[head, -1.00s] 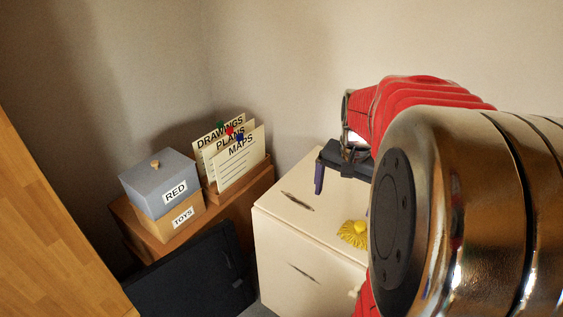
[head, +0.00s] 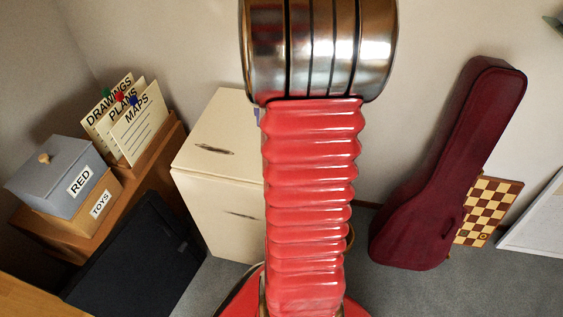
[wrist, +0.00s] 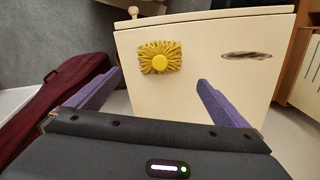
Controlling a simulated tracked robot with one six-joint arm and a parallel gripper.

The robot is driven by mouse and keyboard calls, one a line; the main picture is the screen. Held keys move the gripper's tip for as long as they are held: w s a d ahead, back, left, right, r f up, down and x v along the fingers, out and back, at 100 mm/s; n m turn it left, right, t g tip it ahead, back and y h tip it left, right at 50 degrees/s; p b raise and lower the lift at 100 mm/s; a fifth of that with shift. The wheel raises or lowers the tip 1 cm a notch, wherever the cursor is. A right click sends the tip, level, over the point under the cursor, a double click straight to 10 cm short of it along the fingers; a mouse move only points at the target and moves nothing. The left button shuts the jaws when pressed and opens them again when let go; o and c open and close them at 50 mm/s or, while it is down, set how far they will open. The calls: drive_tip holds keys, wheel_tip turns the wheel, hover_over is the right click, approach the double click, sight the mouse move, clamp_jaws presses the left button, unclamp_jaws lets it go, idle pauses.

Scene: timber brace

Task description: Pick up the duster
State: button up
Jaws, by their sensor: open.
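The duster (wrist: 160,57) is a yellow, fringed, roundish thing with a plain yellow middle. In the wrist view it lies on the top of the cream cabinet (wrist: 205,90), near its knob edge. My gripper (wrist: 158,78) shows two purple fingers spread wide, with nothing between them. In the picture the duster sits just beyond the fingertips, between their lines and apart from them. In the head view my arm hides the duster and nearly all of the gripper.
In the head view the cabinet (head: 222,165) has a box labelled RED (head: 55,175) and a card file (head: 130,120) to its left. A dark red guitar case (head: 440,170) and a chessboard (head: 490,210) lean at the right. Grey carpet (head: 400,290) lies between.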

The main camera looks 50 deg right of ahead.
wheel_tip(320, 180, down, 8)
drive_tip(key=shift+r, duration=0.15)
idle(0.4)
drive_tip(key=shift+f, duration=2.6)
drive_tip(key=shift+c, duration=0.3)
drive_tip(key=c, duration=1.1)
